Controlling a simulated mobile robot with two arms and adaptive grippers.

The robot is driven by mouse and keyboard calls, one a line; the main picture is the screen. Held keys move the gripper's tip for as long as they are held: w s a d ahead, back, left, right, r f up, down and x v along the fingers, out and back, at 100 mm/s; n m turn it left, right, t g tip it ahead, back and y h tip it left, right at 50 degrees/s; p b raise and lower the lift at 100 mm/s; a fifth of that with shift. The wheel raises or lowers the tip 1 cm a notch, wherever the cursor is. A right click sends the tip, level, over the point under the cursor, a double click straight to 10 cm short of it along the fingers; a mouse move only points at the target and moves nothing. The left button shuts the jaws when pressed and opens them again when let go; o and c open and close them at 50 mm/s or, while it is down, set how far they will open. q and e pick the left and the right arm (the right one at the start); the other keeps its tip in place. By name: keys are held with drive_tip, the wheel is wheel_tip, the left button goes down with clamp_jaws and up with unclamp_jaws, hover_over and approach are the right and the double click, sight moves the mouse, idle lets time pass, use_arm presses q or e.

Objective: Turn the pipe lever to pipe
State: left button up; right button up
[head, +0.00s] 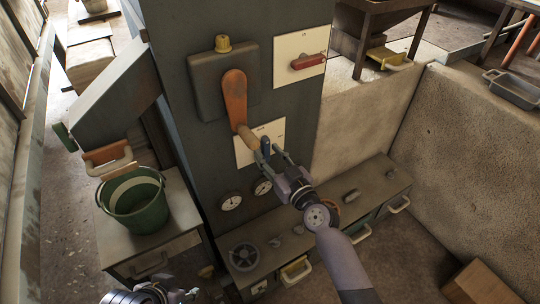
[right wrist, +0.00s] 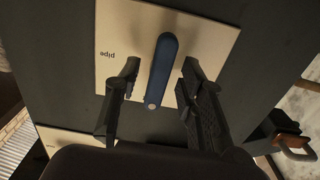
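The pipe lever is a dark blue lever (head: 265,147) on a pale plate (head: 245,152) low on the grey column. In the right wrist view the blue lever (right wrist: 165,62) stands out from its plate (right wrist: 125,30). The word "pipe" appears upside down to its left. My right gripper (head: 268,158) is open at the lever. In the right wrist view its fingers (right wrist: 157,88) are on either side of the lever's end, with gaps visible. My left gripper (head: 188,294) is at the bottom edge of the head view, partly cut off.
An orange lever with a wooden grip (head: 235,95) hangs just above the plate. A red handle (head: 308,62) is on another plate to the upper right. Two gauges (head: 231,201) sit below. A green bucket (head: 135,200) stands left; a low drawer bench (head: 335,205) runs beneath.

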drive_tip(key=shift+c, duration=0.2)
clamp_jaws()
